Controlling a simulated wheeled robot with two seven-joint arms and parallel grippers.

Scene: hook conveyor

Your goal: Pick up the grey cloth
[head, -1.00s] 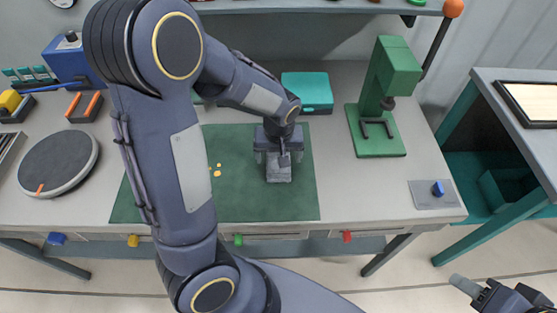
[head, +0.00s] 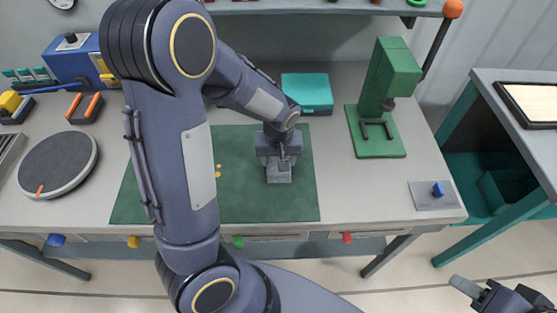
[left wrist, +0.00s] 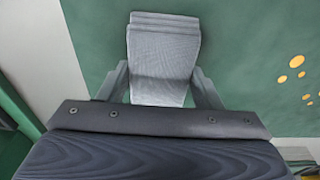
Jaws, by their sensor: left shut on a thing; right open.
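The grey cloth (head: 279,175) is a small folded pad on the green mat (head: 240,200); in the left wrist view its ribbed top (left wrist: 162,55) shows between the fingers. My left gripper (head: 279,163) points down at the cloth. In the left wrist view the left gripper (left wrist: 162,88) has one finger against each side of the cloth and is shut on it. I cannot tell any gap between cloth and mat. My right gripper (head: 467,287) is open and empty at the lower right, away from the bench, only partly in frame.
A green press (head: 385,100) and a teal box (head: 307,93) stand behind and right of the cloth. A round grey turntable (head: 58,164) is at the left. Small yellow spots (left wrist: 292,68) lie on the mat. My left arm hides part of the mat.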

